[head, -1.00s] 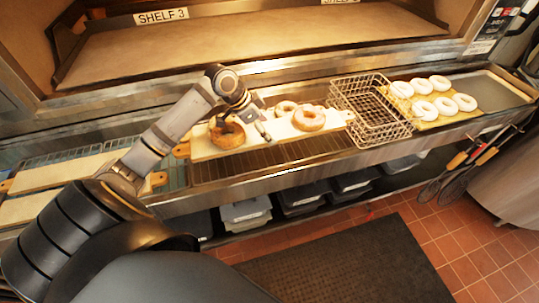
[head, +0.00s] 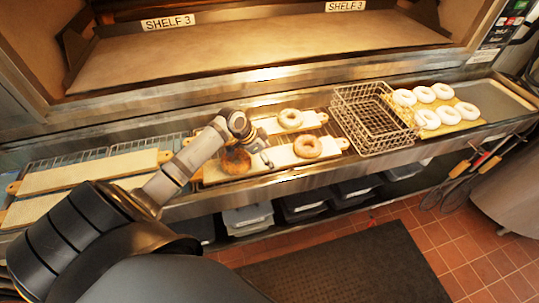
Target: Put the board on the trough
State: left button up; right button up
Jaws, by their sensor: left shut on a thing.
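A pale board (head: 280,158) with wooden ends lies along the trough, the long metal ledge (head: 300,181) below the shelf opening. A dark brown bagel (head: 235,161) is on its left part and a lighter bagel (head: 307,146) on its right part. My left gripper (head: 265,156) is shut on the board between these bagels. The arm and gripper hide part of the board and of the dark bagel. The board looks level and low at the trough; I cannot tell whether it touches it. My right gripper is not in view.
Another board (head: 270,126) with a bagel (head: 290,118) lies just behind. A wire basket (head: 375,118) stands close to the right, with white rings on a board (head: 450,117) beyond. Two pale boards (head: 90,172) lie at left. Dark bins (head: 305,203) sit below.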

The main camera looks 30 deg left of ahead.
pick_arm(q)
jog(key=o, duration=1.4)
jog(key=shift+r, duration=0.15)
jog(key=v, duration=0.7)
jog(key=shift+s+a+r, duration=0.2)
jog(key=shift+a+r, duration=0.05)
jog(key=p+v, duration=0.2)
jog(key=v, duration=0.2)
jog(key=shift+d+r+p, duration=0.15)
jog(key=shift+p, duration=0.25)
